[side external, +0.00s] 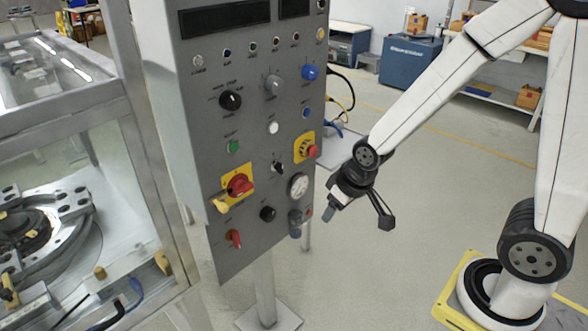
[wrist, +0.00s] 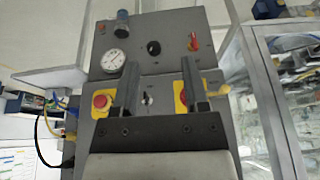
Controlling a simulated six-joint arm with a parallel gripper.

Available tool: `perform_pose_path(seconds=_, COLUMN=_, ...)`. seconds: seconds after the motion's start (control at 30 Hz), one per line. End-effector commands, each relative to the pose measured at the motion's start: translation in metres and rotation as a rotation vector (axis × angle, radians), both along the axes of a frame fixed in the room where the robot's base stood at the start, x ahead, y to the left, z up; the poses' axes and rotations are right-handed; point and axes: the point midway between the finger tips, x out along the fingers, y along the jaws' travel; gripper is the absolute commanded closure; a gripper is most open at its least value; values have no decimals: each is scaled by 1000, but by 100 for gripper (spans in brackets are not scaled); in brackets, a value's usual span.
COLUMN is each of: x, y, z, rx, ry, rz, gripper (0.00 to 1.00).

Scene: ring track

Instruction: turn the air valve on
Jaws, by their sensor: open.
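A small valve with a red lever handle (side external: 235,239), probably the air valve, sits at the panel's lower left in the side view. Its handle looks roughly upright, and I cannot read its label. In the wrist view, where the panel appears upside down, the red handle (wrist: 193,42) is at the upper right. A white dial gauge (side external: 298,185) and a filter bowl (side external: 295,222) are on the panel's lower right. My gripper (side external: 357,217) is open and empty, to the right of the panel and apart from it. Its two fingers (wrist: 158,62) point toward the panel in the wrist view.
The grey control panel (side external: 205,145) carries several knobs and buttons. A red rotary switch (side external: 240,184) on yellow and a red emergency button (side external: 311,151) project from it. A black knob (side external: 267,213) lies between valve and gauge. A glazed machine enclosure (side external: 150,190) stands close on the left.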

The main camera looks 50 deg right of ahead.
Motion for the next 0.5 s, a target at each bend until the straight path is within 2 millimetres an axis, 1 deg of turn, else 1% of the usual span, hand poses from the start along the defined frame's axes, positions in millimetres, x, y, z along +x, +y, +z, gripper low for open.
perform_pose_path(seconds=0.03, x=11, y=3, z=-5, rx=3, ry=-25, rz=2, gripper=43)
perform_pose_path(seconds=0.2, x=54, y=14, z=-20, rx=14, ry=-144, rz=1, gripper=43)
perform_pose_path(seconds=0.5, x=120, y=34, z=-50, rx=28, ry=-359, rz=-5, gripper=43)
